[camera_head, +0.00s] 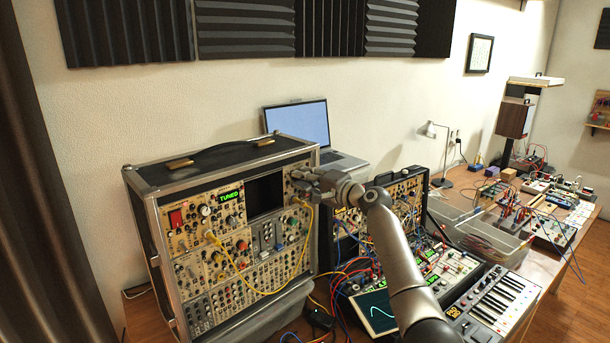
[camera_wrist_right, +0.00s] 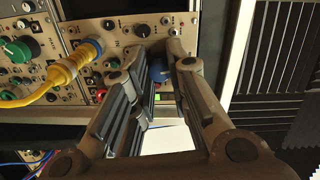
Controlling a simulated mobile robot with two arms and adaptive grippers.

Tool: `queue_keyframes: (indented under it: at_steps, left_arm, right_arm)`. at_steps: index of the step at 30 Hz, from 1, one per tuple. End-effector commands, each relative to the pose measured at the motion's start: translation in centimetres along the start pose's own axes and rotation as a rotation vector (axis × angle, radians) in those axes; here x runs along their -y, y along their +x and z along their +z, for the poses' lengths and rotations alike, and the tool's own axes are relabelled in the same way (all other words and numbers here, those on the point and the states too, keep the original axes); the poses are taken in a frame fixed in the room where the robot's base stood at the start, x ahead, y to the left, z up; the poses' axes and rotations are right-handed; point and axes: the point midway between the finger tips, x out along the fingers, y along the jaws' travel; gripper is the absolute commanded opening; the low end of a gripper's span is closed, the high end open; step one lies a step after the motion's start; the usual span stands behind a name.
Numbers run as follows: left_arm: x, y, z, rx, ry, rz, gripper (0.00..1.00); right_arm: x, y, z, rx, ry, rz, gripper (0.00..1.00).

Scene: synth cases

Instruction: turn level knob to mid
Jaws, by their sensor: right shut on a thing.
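The tall modular synth case (camera_head: 148,215) stands at the left, its panel full of knobs and jacks. My right gripper (camera_head: 303,182) is at the upper right of that panel. In the right wrist view the two fingers of my right gripper (camera_wrist_right: 158,62) are on either side of a blue knob (camera_wrist_right: 158,72) and are shut on it. The fingers partly hide the knob. I cannot read its label or pointer. A small green light (camera_wrist_right: 158,97) shows beside the knob. My left gripper is not in view.
A yellow cable (camera_head: 262,291) hangs across the panel; its plug (camera_wrist_right: 86,52) sits close to my right gripper. A second synth case (camera_head: 405,187), a laptop (camera_head: 298,125) and a keyboard (camera_head: 497,300) stand to the right. A desk lamp (camera_head: 432,130) is farther back.

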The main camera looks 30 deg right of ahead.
Motion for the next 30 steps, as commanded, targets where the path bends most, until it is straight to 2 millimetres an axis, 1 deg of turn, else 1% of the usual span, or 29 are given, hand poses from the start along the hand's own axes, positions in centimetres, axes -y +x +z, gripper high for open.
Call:
queue_keyframes:
  at_steps: [3, 10, 26, 27, 30]
  left_arm:
    - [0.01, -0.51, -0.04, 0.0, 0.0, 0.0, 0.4]
    - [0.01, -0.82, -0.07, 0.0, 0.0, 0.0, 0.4]
    - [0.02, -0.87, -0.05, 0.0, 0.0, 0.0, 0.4]
    - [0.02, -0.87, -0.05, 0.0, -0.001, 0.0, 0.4]
    - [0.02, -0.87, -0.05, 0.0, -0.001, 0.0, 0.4]
  right_arm:
    - [0.19, -0.02, -0.11, 0.0, 0.061, -0.004, 0.0]
    - [0.09, -0.02, -0.11, 0.002, 0.131, -0.006, 0.0]
    - [0.05, -0.03, -0.12, 0.002, 0.151, -0.007, 0.0]
    - [0.05, -0.03, -0.12, 0.002, 0.151, -0.007, 0.2]
    - [0.05, -0.03, -0.1, 0.003, 0.151, -0.007, 0.33]
